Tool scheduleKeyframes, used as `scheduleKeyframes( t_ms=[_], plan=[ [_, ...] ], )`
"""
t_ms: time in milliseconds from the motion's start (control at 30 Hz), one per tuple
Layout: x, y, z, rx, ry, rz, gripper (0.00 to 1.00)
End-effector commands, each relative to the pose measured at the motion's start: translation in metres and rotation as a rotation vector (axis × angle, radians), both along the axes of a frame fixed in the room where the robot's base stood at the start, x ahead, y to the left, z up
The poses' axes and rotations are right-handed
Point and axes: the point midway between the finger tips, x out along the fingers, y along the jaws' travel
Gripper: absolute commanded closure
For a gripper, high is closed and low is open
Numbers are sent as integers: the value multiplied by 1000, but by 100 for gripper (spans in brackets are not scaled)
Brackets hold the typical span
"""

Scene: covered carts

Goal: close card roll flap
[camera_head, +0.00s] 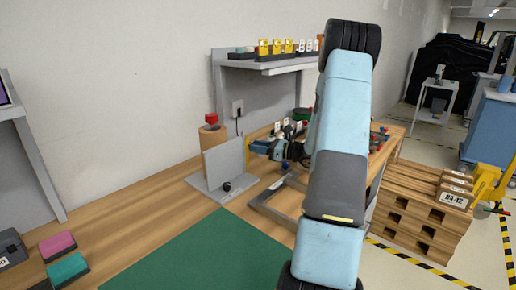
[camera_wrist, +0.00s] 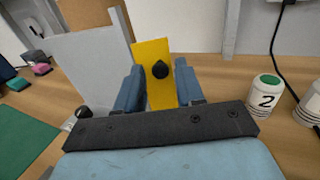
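My gripper (camera_head: 272,149) is low over the wooden bench, to the right of a grey upright panel (camera_head: 224,162). In the wrist view its two blue fingers (camera_wrist: 158,85) stand apart. A yellow flat piece with a black round knob (camera_wrist: 160,69) shows between them. I cannot tell whether the fingers touch the yellow piece; the knob is not gripped. The grey panel (camera_wrist: 90,68) stands to its left in the wrist view. Which part is the flap is not clear.
A white tub marked 2 (camera_wrist: 265,92) stands to the right of my gripper. A black cable hangs by the wall. A shelf (camera_head: 262,64) with yellow blocks is above. A green mat (camera_head: 195,250) lies in front, with pink and teal blocks at left.

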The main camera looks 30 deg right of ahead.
Motion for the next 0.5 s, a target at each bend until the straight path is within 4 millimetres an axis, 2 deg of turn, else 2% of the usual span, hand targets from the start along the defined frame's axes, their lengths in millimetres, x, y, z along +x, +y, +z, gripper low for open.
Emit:
scheduleKeyframes(
  t_ms=[333,500],
  plan=[
    [0,0,1,0,0,0,55],
    [1,0,16,-3,-3,0,55]
  ],
)
